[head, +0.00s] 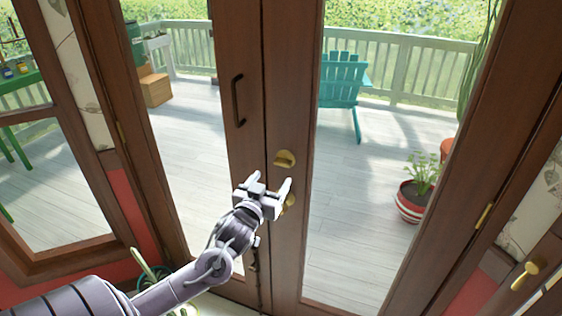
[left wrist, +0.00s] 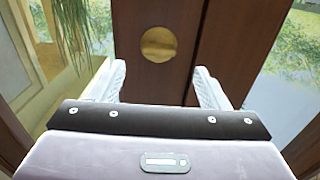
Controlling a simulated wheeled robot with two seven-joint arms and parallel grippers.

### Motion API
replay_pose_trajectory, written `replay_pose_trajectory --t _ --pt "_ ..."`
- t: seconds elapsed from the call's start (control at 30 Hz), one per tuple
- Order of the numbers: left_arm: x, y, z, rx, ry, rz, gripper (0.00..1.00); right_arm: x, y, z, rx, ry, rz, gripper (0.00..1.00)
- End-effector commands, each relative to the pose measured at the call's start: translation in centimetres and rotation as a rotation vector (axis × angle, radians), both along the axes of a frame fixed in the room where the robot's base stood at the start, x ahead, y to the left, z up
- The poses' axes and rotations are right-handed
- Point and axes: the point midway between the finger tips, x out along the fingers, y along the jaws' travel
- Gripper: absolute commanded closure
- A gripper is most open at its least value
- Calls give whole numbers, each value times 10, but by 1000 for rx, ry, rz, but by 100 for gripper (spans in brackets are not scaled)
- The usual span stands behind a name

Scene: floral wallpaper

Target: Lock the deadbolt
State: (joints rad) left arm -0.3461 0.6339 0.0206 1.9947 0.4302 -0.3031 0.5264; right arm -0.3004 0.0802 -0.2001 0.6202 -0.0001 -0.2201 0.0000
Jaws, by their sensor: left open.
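The brass deadbolt (head: 285,158), a round plate with a thumb-turn, sits on the dark brown door stile in the head view. A second brass fitting (head: 289,201) is below it, partly hidden by my gripper. My left gripper (head: 270,181) is open, just below the deadbolt and in front of the stile, with nothing between its fingers. In the left wrist view a round brass piece (left wrist: 158,44) shows on the wood beyond the open fingers (left wrist: 161,76), a little apart from them. I cannot tell which fitting it is. My right gripper is not in view.
A dark vertical pull handle (head: 237,100) is on the left door leaf. A brass handle (head: 528,273) is at the lower right. Glass panes flank the stiles. Beyond them are a deck with a teal chair (head: 342,84) and a striped pot (head: 410,203).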

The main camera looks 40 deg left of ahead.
Motion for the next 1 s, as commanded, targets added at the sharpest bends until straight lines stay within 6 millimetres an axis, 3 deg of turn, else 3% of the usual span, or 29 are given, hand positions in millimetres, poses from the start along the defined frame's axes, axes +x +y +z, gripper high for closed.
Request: replay_pose_trajectory --t 0.1,0.6,1.0 --pt "6 0 9 -4 -16 -4 31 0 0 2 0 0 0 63" --pt "68 18 9 -2 -14 -3 31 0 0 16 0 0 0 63" --pt "75 20 6 -2 -11 -4 31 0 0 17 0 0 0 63"
